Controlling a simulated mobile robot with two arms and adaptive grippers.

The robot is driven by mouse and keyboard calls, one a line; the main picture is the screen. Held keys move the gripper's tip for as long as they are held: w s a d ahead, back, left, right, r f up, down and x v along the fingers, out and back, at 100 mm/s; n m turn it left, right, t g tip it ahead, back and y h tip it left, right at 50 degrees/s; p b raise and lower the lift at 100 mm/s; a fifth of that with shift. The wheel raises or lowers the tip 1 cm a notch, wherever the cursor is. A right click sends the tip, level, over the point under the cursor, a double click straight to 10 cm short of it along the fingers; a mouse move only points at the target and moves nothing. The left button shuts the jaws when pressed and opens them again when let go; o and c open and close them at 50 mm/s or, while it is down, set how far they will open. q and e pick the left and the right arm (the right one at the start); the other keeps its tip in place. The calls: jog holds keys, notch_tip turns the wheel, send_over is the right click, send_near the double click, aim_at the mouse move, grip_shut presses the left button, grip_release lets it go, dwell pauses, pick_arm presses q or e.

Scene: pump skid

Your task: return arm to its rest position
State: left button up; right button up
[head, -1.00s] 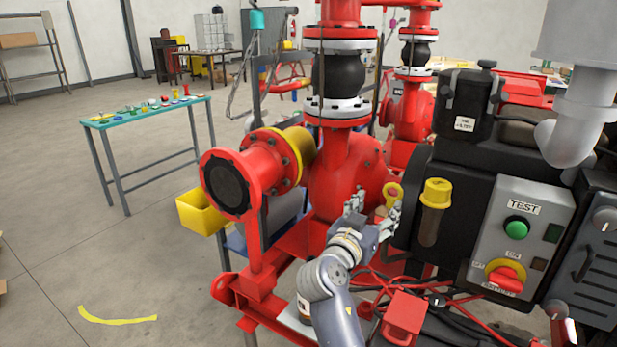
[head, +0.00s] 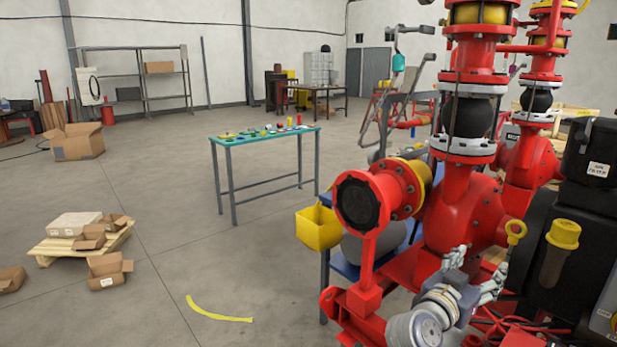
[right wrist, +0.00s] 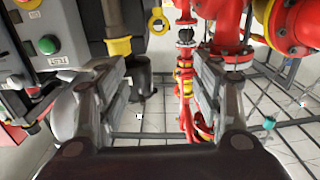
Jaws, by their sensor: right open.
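My right gripper (head: 476,270) is at the lower right of the head view, in front of the red pump casing (head: 461,218). Its two fingers are spread with nothing between them, and it also shows open in the right wrist view (right wrist: 160,80). The yellow ring handle (head: 516,230) is up and to the right of the fingers, apart from them; it shows in the right wrist view too (right wrist: 158,22). My left gripper is in neither current view.
The red flanged inlet (head: 358,203), a yellow bin (head: 318,229) and the red skid frame lie close to my right arm. The black motor side with a yellow-capped cylinder (head: 563,235) is to its right. A teal-topped table (head: 230,139) stands back left.

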jog(key=w+a+f+n+y, duration=0.1)
jog(key=a+f+n+y, duration=0.25)
jog(key=f, duration=0.85)
jog(key=w+a+f+n+y, duration=0.2)
jog(key=a+f+n+y, duration=0.15)
jog(key=f, duration=0.85)
jog(key=s+a+f+n+g+y, duration=0.2)
jog(key=s+f, duration=0.3)
jog(key=f, duration=0.7)
jog(key=s+a+f+n+g+y, duration=0.15)
jog(key=s+f, duration=0.35)
jog(key=f, duration=0.6)
jog(key=s+a+f+n+g+y, duration=0.2)
jog(key=s+f+g, duration=0.1)
jog(key=s+f, duration=1.5)
pick_arm(q)
jog(key=shift+w+d, duration=0.15)
jog(key=shift+w, duration=0.15)
pick_arm(e)
jog(key=s+f+g, duration=0.1)
jog(key=s+f, duration=0.1)
jog(key=s, duration=0.7)
jog(key=s+d+f+g, duration=0.1)
jog(key=s+f+g, duration=0.1)
jog(key=s, duration=0.8)
jog(key=s+d+f+g+y, duration=0.1)
jog(key=s+f, duration=0.3)
jog(key=s, duration=0.5)
jog(key=shift+s+d, duration=0.15)
jog(key=shift+d, duration=0.1)
